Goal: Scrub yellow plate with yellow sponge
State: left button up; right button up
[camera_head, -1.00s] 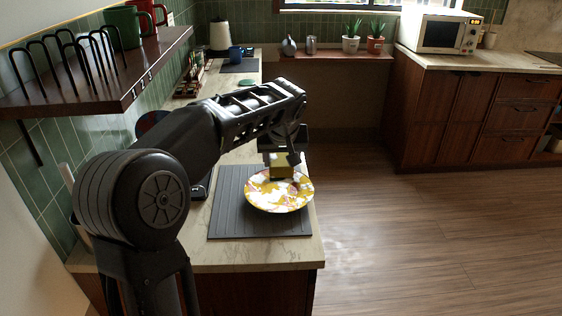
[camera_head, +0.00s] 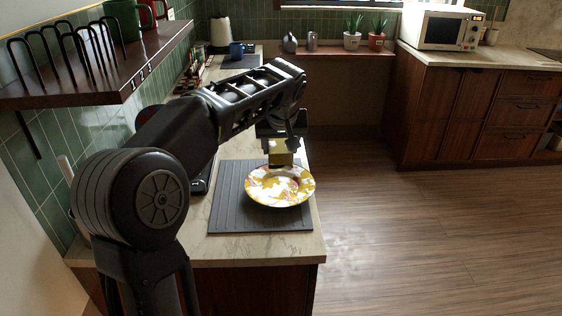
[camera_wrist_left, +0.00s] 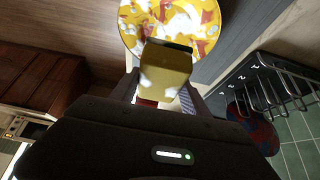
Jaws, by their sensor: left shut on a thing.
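The yellow plate (camera_head: 280,192), patterned with white and reddish patches, lies on a dark grey ribbed mat (camera_head: 228,205) on the counter. My left gripper (camera_head: 280,148) is shut on the yellow sponge (camera_head: 281,159) and holds it over the plate's far edge; the sponge appears slightly above the plate. In the left wrist view the sponge (camera_wrist_left: 164,72) sits between the fingers with pale patches on it, and the plate (camera_wrist_left: 150,22) shows beyond it, cut off by the frame. My right gripper is in neither current view.
A shelf (camera_head: 150,60) with a black wire rack (camera_head: 65,65) and mugs juts out at the left. The counter's right edge is close beside the plate, with open floor beyond.

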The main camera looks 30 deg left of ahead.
dwell(0.3)
pick_arm(q)
jog(key=b, duration=0.6)
send_over(272, 182)
jog(key=d, duration=0.3)
jog(key=f, duration=0.8)
jog(key=shift+s+d+f, duration=0.1)
jog(key=shift+s, duration=0.25)
jog(key=shift+f+b, duration=0.6)
jog(key=shift+b, duration=0.15)
jog(key=shift+s+a+r, duration=0.15)
jog(key=shift+s+a, duration=0.5)
jog(key=shift+a, duration=0.2)
